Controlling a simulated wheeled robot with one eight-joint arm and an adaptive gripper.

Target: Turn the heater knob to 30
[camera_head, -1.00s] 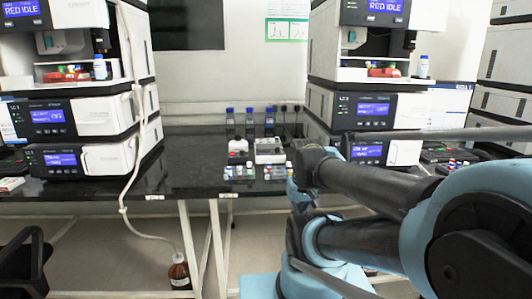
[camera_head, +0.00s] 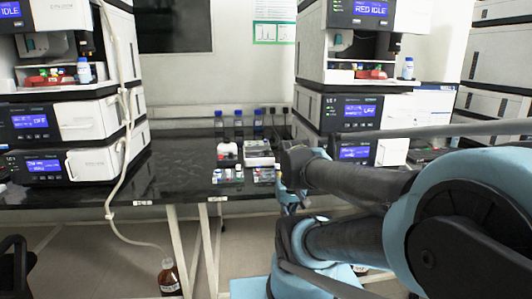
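A small white device with a grey flat top (camera_head: 259,150) stands on the black bench, left of my arm in the head view. It may be the heater, but I cannot make out a knob or its setting. A second white device with a dark red top part (camera_head: 228,153) stands just left of it.
Small vials in racks (camera_head: 228,176) stand in front of the devices, and blue-capped bottles (camera_head: 238,118) behind them. Instrument stacks (camera_head: 93,150) rise at left and right (camera_head: 340,105). A brown bottle (camera_head: 169,277) stands on the floor under a hanging tube. Bench between left stack and devices is clear.

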